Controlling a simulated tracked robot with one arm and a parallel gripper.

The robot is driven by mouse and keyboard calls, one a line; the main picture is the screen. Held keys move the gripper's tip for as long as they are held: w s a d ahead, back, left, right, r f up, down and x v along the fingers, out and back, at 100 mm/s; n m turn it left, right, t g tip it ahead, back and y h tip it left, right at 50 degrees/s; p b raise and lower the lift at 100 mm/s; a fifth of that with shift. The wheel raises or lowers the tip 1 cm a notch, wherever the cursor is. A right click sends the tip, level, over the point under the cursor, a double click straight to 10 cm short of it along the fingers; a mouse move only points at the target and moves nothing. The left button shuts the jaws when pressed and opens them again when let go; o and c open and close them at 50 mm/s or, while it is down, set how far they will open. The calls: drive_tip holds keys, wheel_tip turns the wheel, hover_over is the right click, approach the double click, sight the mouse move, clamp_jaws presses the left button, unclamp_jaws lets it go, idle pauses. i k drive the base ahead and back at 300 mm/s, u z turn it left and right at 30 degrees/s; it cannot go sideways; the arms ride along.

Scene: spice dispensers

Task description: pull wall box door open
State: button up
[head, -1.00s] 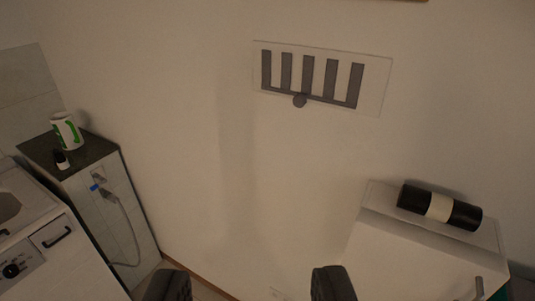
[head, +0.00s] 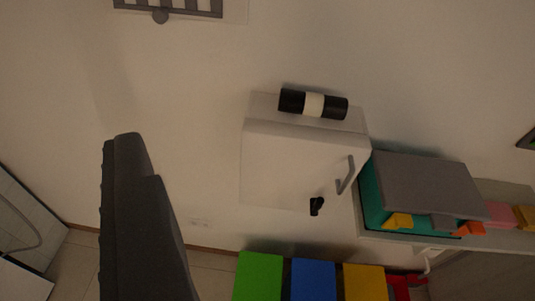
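The wall box (head: 270,170) is a white cabinet on the wall, right of centre. Its door (head: 300,165) looks shut. A grey bar handle (head: 346,175) is on the door's right side, and a small black knob or key (head: 316,206) is near its lower edge. My gripper (head: 140,210) shows as one large dark finger shape at the lower left. It is left of the box and clear of the handle in the picture. Its second finger cannot be made out, so its opening is hidden.
A black roll with a white band (head: 314,105) lies on top of the box. A teal container with a grey lid (head: 425,185) stands on a shelf close right of it. Green (head: 260,277), blue (head: 313,280) and yellow (head: 363,282) bins are below. The wall left of the box is bare.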

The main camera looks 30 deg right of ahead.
sight(283, 166)
drive_tip(key=z, duration=0.35)
drive_tip(key=k, duration=1.4)
drive_tip(key=u, duration=0.4)
drive_tip(key=i, duration=1)
drive_tip(key=z, duration=0.05)
